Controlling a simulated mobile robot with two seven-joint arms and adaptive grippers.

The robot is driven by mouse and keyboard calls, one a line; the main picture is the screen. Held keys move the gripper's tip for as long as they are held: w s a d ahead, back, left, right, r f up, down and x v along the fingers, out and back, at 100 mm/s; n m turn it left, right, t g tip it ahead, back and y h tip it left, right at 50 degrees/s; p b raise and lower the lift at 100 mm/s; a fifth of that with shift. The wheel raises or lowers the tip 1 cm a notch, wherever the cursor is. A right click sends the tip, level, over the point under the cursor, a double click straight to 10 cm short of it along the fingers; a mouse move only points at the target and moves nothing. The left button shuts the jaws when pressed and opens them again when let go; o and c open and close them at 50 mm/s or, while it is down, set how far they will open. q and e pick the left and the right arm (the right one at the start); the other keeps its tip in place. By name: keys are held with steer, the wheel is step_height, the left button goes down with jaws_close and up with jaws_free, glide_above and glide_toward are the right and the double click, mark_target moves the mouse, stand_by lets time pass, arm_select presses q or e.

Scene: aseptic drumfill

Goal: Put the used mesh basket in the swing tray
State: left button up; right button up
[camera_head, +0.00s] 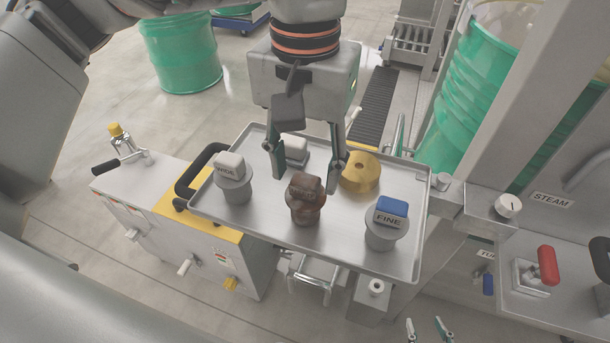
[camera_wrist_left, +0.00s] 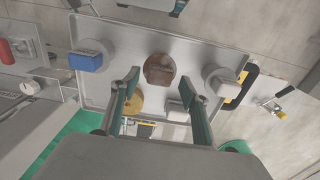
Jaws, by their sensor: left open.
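The brown, stained basket (camera_head: 305,199) stands upright on the metal swing tray (camera_head: 335,247), near its middle; its label is hard to read. It also shows in the left wrist view (camera_wrist_left: 159,70). My left gripper (camera_head: 306,183) is open, fingers pointing down, just behind the brown basket in the head view. In the left wrist view its fingertips (camera_wrist_left: 161,79) lie to either side of the basket's near edge, and I see no contact. My right gripper (camera_head: 426,328) shows only its two fingertips, apart and with nothing between them, at the bottom edge.
The tray also holds a grey basket marked WIDE (camera_head: 233,180), a blue-topped one marked FINE (camera_head: 386,222), a white-topped piece (camera_head: 292,152) and a brass cylinder (camera_head: 360,173). A black handle (camera_head: 200,172) is at the tray's left. A STEAM panel (camera_head: 550,200) stands right.

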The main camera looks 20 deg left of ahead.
arm_select(q)
step_height(320, 180, up, 9)
steer(key=shift+p, duration=0.35)
stand_by(0.4)
